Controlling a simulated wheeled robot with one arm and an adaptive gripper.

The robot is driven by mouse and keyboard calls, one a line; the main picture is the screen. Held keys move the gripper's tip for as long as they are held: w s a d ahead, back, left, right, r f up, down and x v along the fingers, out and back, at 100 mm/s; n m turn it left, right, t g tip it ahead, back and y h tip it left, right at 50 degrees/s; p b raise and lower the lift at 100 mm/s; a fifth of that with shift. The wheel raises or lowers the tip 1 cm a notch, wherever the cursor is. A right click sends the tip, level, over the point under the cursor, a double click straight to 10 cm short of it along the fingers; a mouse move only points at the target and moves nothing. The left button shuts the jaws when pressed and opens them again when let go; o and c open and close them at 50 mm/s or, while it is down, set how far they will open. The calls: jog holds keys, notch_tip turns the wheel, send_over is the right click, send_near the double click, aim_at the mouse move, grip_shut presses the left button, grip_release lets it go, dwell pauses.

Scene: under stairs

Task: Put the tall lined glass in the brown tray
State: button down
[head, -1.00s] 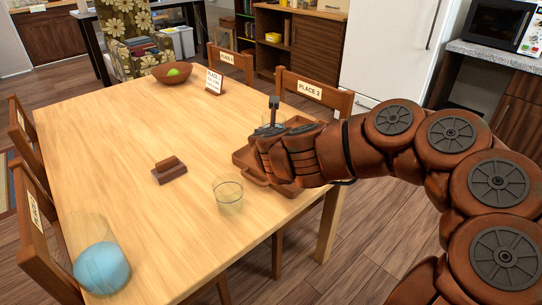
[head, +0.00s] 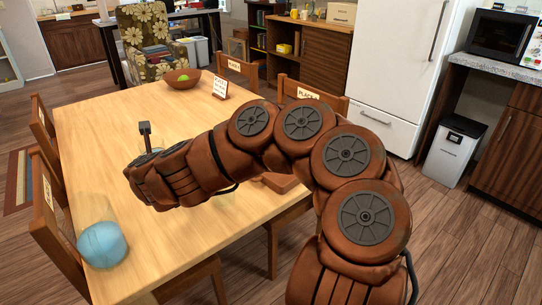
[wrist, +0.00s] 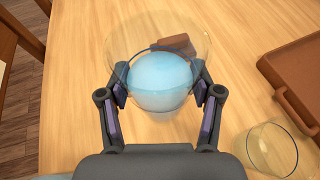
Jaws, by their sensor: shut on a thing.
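My gripper (wrist: 162,92) is shut on a clear, round-rimmed vessel with a dark line around it, which I take as the tall lined glass (wrist: 120,62). Pale blue fills its middle in the wrist view; I cannot tell whether that is its base or its contents. In the head view my gripper (head: 150,180) is over the left part of the table, and the hand hides most of the glass. The brown tray (wrist: 290,72) lies to the right of the gripper in the wrist view. In the head view my arm covers most of the tray (head: 284,183).
A short clear glass (wrist: 270,148) stands near the tray. A small brown block (wrist: 178,43) lies just beyond the held glass.

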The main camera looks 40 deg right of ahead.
jog(key=shift+w+a+r, duration=0.25)
jog(key=shift+a+r, duration=0.2)
jog(key=shift+r, duration=0.1)
jog(key=shift+w+d+f, duration=0.1)
jog(key=shift+d+f, duration=0.2)
jog(key=shift+d, duration=0.45)
jog(key=shift+s+d+f+n+y+p, duration=0.4)
jog(key=shift+s+d+f+n+y, duration=0.85)
jog(key=shift+d, duration=4.55)
jog(key=shift+s+d+f+n+y+p, duration=0.6)
jog(key=shift+s+d, duration=1.25)
jog(key=shift+d, duration=3.95)
jog(key=s+d+r+y+p, duration=0.1)
jog(key=s+d, duration=0.8)
jog(key=s, duration=0.3)
jog(key=shift+r+n+t, duration=0.25)
jog(key=shift+n+t, duration=0.05)
jog(key=shift+n, duration=0.05)
jog(key=shift+y, duration=0.25)
jog(key=w+d+f+p, duration=0.1)
jog(key=w+d, duration=1)
jog(key=shift+w+f, duration=0.2)
jog(key=shift+w, duration=0.05)
